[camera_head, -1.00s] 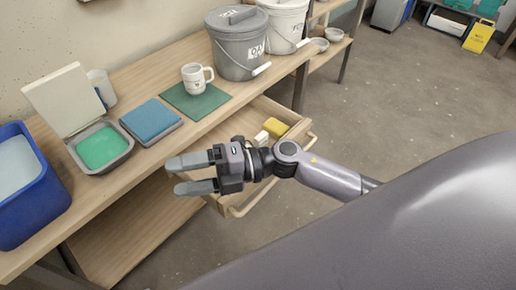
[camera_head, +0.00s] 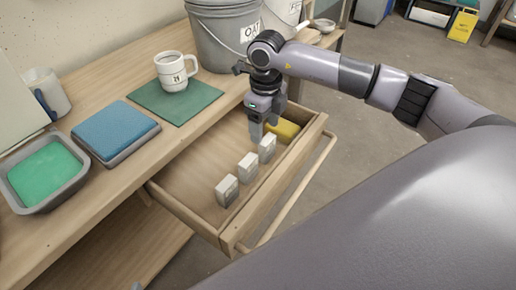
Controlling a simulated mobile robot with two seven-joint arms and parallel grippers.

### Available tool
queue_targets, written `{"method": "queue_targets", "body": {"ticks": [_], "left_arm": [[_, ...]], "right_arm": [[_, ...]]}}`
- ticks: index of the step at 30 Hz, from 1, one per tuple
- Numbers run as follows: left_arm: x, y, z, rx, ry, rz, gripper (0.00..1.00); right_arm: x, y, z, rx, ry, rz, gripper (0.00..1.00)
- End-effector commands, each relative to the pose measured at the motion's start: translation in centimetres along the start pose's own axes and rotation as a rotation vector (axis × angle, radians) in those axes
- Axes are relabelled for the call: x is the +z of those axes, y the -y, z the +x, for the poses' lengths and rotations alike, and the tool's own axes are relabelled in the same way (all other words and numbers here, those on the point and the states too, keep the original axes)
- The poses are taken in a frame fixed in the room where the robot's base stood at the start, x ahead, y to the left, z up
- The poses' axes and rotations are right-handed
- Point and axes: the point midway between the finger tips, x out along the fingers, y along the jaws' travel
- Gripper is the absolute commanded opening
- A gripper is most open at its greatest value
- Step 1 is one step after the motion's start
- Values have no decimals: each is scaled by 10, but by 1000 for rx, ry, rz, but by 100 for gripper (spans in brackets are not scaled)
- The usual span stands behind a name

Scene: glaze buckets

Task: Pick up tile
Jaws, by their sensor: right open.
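Three small white-and-grey tiles stand in a row in the open drawer: a near one (camera_head: 227,191), a middle one (camera_head: 248,167) and a far one (camera_head: 267,149). My right gripper (camera_head: 262,131) points down into the drawer, just behind the far tile and beside a yellow block. It is open, and I see no tile between its fingers. Its fingers overlap in this view, so the gap to the far tile is hard to judge. My left gripper is out of view.
The wooden drawer (camera_head: 184,201) has raised walls and a bar handle (camera_head: 296,190). The yellow block (camera_head: 284,131) lies at its far end. On the bench are a mug (camera_head: 176,72) on a green mat (camera_head: 146,97), a blue pad (camera_head: 116,129), a green-filled tray (camera_head: 12,187) and a grey bucket (camera_head: 222,40).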

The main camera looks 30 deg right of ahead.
Motion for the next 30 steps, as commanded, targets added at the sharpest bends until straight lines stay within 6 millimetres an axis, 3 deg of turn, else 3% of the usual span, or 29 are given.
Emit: {"method": "queue_targets", "body": {"ticks": [11, 18, 26, 30], "left_arm": [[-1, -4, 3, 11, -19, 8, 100], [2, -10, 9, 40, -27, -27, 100], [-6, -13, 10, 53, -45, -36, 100], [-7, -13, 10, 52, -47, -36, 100]], "right_arm": [[-4, 0, 34, -2, -3, 0, 66], [-9, -1, 69, -1, -2, 0, 66], [-9, 0, 72, -2, 1, -1, 66], [-9, 0, 72, -2, 0, 0, 24]]}}
